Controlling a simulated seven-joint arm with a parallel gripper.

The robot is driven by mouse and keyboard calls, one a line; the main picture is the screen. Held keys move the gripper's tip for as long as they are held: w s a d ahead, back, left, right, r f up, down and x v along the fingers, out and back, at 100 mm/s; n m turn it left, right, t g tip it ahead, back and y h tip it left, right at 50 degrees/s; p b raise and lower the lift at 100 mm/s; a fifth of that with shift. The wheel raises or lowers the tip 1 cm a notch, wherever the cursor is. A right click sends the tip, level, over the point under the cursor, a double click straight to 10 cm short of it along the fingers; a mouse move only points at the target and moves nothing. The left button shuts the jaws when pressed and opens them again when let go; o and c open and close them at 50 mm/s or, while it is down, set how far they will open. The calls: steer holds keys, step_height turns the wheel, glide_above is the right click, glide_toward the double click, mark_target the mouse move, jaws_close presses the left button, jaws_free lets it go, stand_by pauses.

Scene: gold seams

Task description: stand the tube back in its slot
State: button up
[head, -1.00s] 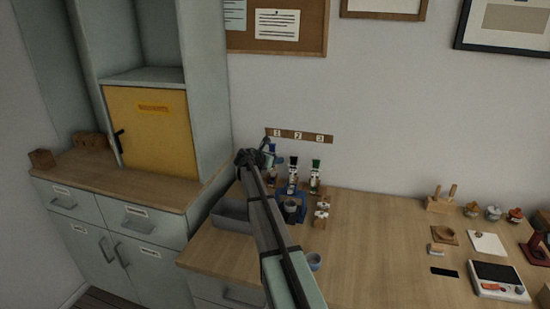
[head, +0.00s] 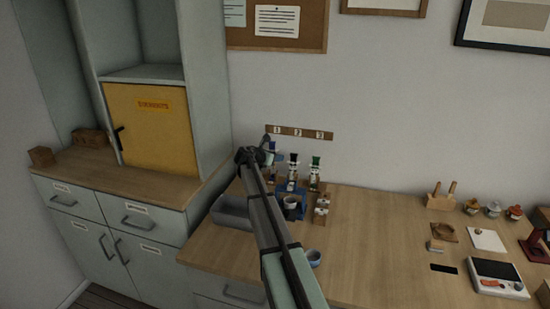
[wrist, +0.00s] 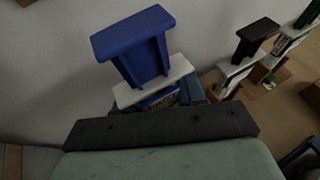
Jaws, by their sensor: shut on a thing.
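A tube with a blue, flanged top (wrist: 138,48) and a white collar stands just beyond the dark bar of my gripper (wrist: 175,105) in the wrist view. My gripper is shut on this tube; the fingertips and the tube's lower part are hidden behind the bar. In the head view the blue top (head: 272,146) shows small beside my wrist, below the number 1 on the wall strip (head: 298,132). A black-topped tube (head: 293,159) and a green-topped tube (head: 315,161) stand to its right. The slot under the blue-topped tube is hidden by my arm.
A blue holder with a dark cup (head: 291,203) stands in front of the tubes, with small white-and-brown pieces (head: 321,210) to its right. A grey tray (head: 230,212) lies left of my arm and a small blue-grey cup (head: 314,258) right of it. The middle of the bench is clear.

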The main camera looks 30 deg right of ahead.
steer(key=shift+f, duration=2.1)
stand_by(2.6)
steer(key=o, duration=1.2)
steer(key=shift+o, duration=0.2)
steer(key=shift+f, duration=0.2)
steer(key=shift+a, duration=0.15)
steer(key=shift+v, duration=2.4)
